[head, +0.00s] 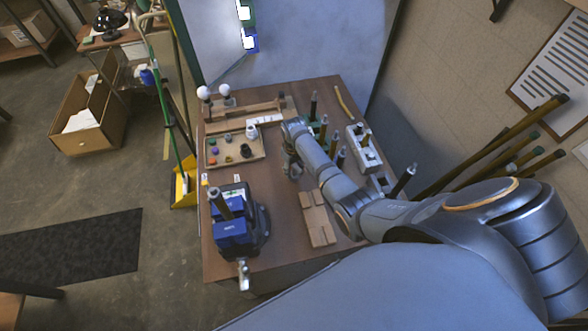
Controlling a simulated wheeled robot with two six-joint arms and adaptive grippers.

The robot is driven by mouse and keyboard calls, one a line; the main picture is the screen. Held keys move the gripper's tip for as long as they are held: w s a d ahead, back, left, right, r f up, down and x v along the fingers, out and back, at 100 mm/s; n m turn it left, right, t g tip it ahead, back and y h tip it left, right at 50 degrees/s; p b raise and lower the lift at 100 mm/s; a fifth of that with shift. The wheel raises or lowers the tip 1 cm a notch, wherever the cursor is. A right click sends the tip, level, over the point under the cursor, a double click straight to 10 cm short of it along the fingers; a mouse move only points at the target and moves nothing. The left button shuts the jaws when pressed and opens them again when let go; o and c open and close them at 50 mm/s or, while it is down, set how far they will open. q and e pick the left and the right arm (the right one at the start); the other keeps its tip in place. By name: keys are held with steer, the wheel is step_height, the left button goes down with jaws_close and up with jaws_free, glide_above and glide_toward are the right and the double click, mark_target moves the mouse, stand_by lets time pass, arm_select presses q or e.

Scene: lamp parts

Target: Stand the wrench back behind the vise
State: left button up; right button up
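A blue vise (231,232) stands at the front left of the wooden workbench, with a dark upright piece (221,205) at its jaws and a silver handle end at the bench's front edge. I cannot clearly make out a wrench. My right arm reaches in from the right across the bench. My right gripper (292,169) is low over the middle of the bench, to the right of the parts tray and behind and right of the vise. Its fingers are small and dark, so I cannot tell whether they are open or hold anything. My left gripper is not in view.
A parts tray (211,157) with coloured pieces lies behind the vise. Wooden blocks (317,218) lie to its right. Dark upright tools and a grey holder (366,154) stand on the right side. Two white bulbs (203,92) are at the back left.

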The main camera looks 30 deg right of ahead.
steer(key=shift+r, duration=0.25)
step_height(320, 180, up, 12)
steer(key=shift+f+b, duration=0.1)
steer(key=shift+b, duration=0.25)
